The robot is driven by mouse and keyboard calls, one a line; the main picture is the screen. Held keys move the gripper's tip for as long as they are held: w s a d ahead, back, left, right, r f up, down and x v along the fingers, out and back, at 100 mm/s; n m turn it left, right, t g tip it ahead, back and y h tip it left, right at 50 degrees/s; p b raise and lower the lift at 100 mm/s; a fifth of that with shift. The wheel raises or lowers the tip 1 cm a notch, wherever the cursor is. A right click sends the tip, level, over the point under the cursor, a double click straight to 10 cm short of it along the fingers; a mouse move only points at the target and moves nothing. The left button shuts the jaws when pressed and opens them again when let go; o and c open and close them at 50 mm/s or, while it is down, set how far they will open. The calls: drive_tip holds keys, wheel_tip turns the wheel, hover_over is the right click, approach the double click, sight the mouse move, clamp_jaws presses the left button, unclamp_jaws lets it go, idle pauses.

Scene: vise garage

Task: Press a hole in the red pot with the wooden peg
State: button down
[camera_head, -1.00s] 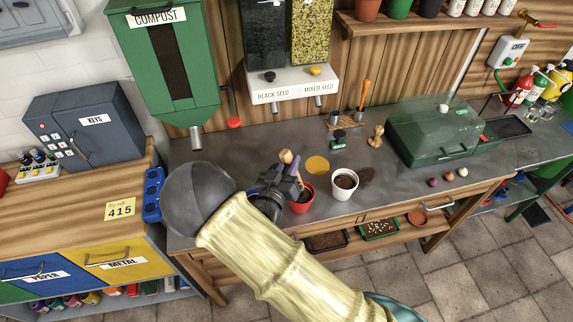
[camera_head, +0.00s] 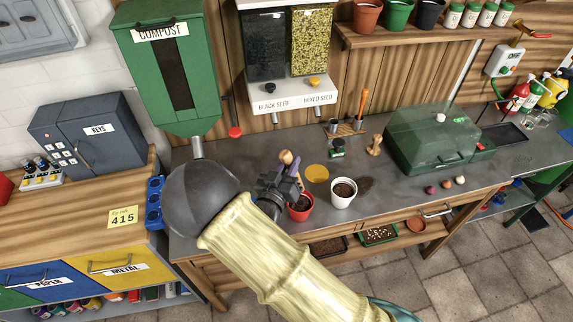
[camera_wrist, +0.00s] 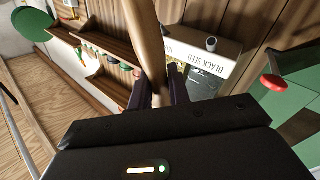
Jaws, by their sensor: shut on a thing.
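The red pot (camera_head: 299,212) stands on the grey bench near its front edge in the head view, with dark soil inside. My gripper (camera_head: 294,180) is above and slightly left of the pot, shut on the wooden peg (camera_head: 286,157). The peg's rounded top sticks up above the fingers. Its lower end is hidden, so I cannot tell whether it touches the soil. In the wrist view the peg (camera_wrist: 148,40) stands between the two dark fingers of my gripper (camera_wrist: 160,88).
A white pot (camera_head: 343,194) of soil stands just right of the red pot. A yellow disc (camera_head: 317,173) lies behind. A wooden tool (camera_head: 375,145) and a green clear-lidded box (camera_head: 435,140) are further right. The compost dispenser (camera_head: 165,70) hangs left.

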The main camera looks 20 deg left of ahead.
sight(290, 154)
drive_tip(key=shift+r+p, duration=1.6)
drive_tip(key=shift+r, duration=1.2)
drive_tip(key=shift+d+f, duration=0.1)
